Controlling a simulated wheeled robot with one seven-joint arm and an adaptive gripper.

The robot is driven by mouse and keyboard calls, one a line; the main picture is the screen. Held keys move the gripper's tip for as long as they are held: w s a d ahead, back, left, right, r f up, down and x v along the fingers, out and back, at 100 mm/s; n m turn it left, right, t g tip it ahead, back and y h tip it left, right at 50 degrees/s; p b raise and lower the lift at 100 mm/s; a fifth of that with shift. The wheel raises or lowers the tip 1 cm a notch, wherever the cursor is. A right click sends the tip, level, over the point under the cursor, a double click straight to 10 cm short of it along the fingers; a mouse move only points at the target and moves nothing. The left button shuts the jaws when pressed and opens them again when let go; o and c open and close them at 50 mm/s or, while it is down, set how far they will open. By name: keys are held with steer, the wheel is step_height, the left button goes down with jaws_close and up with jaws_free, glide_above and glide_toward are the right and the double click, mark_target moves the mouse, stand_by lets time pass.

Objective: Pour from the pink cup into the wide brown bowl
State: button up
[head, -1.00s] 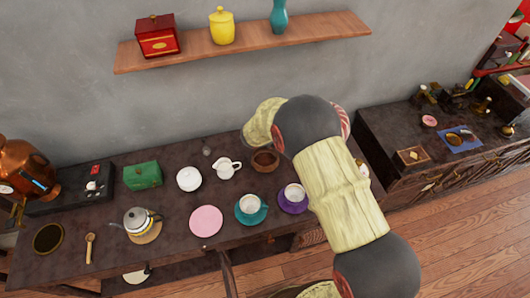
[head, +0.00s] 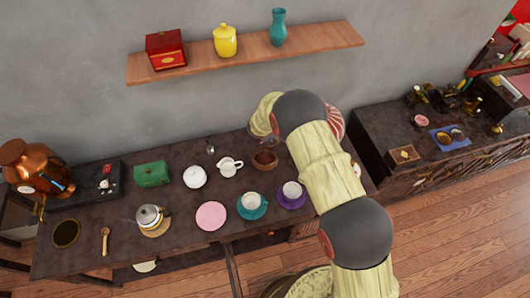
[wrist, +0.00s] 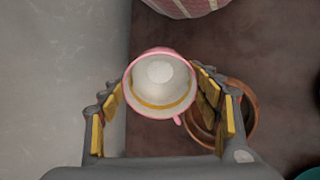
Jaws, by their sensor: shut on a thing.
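The pink cup (wrist: 160,97) is between the fingers of my gripper (wrist: 160,88) in the wrist view. I see its pink rim, a pale inside with a gold band, and a small pink handle at the lower right. Whether it holds any liquid I cannot tell. The wide brown bowl (wrist: 251,118) lies below and to the right of the cup, partly hidden by my right finger. In the head view the bowl (head: 265,165) stands at the back of the dark table, and my arm hides the gripper and cup.
A white creamer (head: 229,167) and white pot (head: 195,177) stand left of the bowl. The grey wall (wrist: 60,80) is close on the left in the wrist view.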

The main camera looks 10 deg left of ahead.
steer(key=shift+w+d+f+g+p, duration=0.15)
steer(key=shift+w+g+p, duration=0.85)
steer(key=shift+p, duration=5.65)
steer(key=shift+w+f+g+p, duration=0.25)
steer(key=shift+w+g+p, duration=0.1)
steer(key=shift+p, duration=0.5)
steer(key=shift+w+d+f+g+b, duration=0.1)
steer(key=shift+w+f+g+b, duration=0.15)
steer(key=shift+f+b, duration=0.35)
steer(key=shift+w+d+f+g+b, duration=0.1)
steer(key=shift+w+f+b, duration=0.1)
steer(key=shift+f+b, duration=0.4)
steer(key=f+b, duration=0.1)
steer(key=b, duration=0.1)
steer(key=w+f+g+b, duration=0.1)
steer(key=b, duration=0.2)
steer(key=shift+y, duration=0.3)
steer(key=shift+w+f+g+b, duration=0.15)
steer(key=shift+w+g+b, duration=0.2)
steer(key=shift+b, duration=0.9)
steer(key=b, duration=0.2)
steer(key=g+b, duration=0.1)
steer(key=b, duration=0.2)
steer(key=shift+w+f, duration=0.2)
steer(key=shift+w, duration=0.1)
steer(key=shift+w+g+b, duration=0.2)
steer(key=shift+g+b, duration=0.05)
steer(key=shift+b, duration=0.9)
